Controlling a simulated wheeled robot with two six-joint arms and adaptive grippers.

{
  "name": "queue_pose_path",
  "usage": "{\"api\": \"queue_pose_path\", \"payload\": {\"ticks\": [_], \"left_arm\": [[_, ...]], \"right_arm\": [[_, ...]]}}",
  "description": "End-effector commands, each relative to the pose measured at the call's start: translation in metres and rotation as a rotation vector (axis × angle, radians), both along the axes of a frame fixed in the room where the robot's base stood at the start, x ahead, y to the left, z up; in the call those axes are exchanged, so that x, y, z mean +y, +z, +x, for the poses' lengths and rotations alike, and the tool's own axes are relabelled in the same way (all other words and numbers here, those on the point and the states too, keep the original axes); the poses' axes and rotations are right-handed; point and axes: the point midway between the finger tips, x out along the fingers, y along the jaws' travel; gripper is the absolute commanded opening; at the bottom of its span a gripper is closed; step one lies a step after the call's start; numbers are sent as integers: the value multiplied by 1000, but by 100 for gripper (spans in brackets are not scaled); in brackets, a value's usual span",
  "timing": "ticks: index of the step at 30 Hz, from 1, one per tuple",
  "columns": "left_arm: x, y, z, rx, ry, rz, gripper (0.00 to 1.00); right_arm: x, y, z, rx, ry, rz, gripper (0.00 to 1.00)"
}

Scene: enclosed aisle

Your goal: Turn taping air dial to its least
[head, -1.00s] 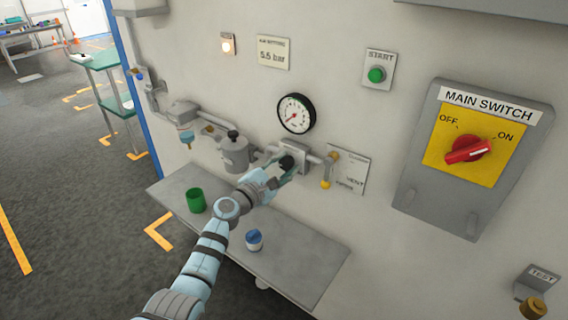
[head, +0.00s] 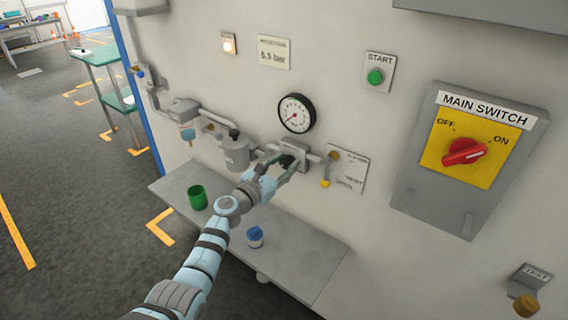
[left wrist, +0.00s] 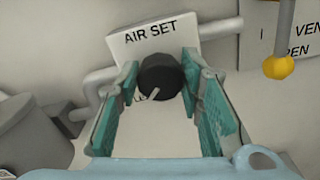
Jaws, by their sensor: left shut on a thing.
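The air dial is a round black knob (left wrist: 160,76) on a pale block labelled AIR SET (left wrist: 150,36) in the left wrist view. A light pointer mark on it points down and left there. In the head view the knob (head: 287,161) sits on the pipe run below the gauge, partly covered by the fingers. My left gripper (left wrist: 161,82) has its teal-padded fingers on either side of the knob and is shut on it. The round white gauge (head: 296,114) has a red needle pointing down-left. My right gripper is not in view.
A yellow-tipped valve lever (head: 325,182) hangs just right of the dial. A grey shelf (head: 305,258) below carries a green cup (head: 197,197) and a blue-topped container (head: 255,237). The main switch panel (head: 470,150) is at the right.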

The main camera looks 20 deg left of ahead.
Motion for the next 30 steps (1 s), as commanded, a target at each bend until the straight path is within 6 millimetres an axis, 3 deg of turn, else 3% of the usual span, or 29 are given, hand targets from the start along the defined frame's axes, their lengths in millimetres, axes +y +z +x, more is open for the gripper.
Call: {"api": "queue_pose_path", "payload": {"ticks": [11,12,15,26,30], "left_arm": [[0,-3,-1,6,-1,-7,6],[0,-3,-1,6,-1,-6,37],[0,-2,-1,6,-1,-6,53],[1,-1,-3,3,0,-4,54],[8,-1,-20,1,-1,-3,54]], "right_arm": [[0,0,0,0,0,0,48],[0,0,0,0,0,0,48],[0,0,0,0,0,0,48],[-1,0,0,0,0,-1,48],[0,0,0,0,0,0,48]]}}
